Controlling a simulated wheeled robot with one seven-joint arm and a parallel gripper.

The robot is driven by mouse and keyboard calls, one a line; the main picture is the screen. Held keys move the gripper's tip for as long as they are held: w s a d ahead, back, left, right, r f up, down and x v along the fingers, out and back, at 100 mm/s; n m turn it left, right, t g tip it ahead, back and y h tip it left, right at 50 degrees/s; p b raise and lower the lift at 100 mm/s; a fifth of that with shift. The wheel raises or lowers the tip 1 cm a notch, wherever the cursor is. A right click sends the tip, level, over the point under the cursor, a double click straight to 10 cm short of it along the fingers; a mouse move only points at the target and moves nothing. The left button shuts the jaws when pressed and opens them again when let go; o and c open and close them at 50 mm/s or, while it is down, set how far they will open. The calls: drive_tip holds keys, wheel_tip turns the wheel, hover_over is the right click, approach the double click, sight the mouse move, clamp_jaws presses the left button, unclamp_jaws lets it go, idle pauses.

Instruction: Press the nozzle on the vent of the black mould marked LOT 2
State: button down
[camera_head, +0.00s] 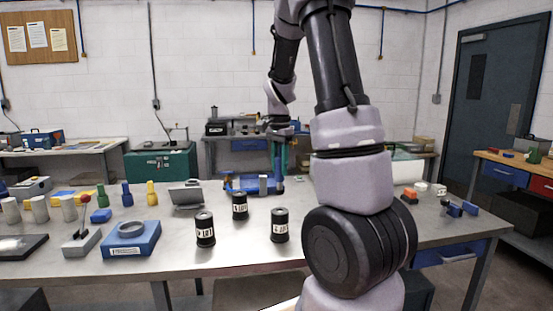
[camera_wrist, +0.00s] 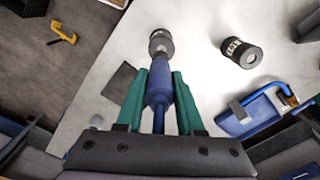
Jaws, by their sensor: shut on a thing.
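Three black moulds with white labels stand upright on the metal bench in the head view: left (camera_head: 204,230), middle (camera_head: 240,206) and right (camera_head: 280,226). Their labels show, but I cannot read the lot numbers surely. My gripper (camera_head: 278,160) has green fingers and is beyond the moulds; it also shows in the wrist view (camera_wrist: 158,95). It is shut on a blue nozzle (camera_wrist: 158,80). In the wrist view the nozzle's tip overlaps a mould (camera_wrist: 161,46); I cannot tell whether they touch.
A blue tray-like fixture (camera_wrist: 265,112) is right of my gripper in the wrist view. On the bench's left stand a blue block with a ring (camera_head: 131,240), several bottles and a grey stand (camera_head: 82,242). Small blocks (camera_head: 455,210) lie at the right end.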

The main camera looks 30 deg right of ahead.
sight(280, 183)
drive_tip(key=shift+w+d+r, duration=0.2)
drive_tip(key=shift+w+f+m, duration=0.1)
drive_tip(key=shift+m, duration=0.2)
drive_tip(key=shift+f, duration=2.8)
drive_tip(key=shift+f, duration=0.6)
drive_tip(key=shift+r, duration=0.1)
drive_tip(key=shift+r, duration=3.45)
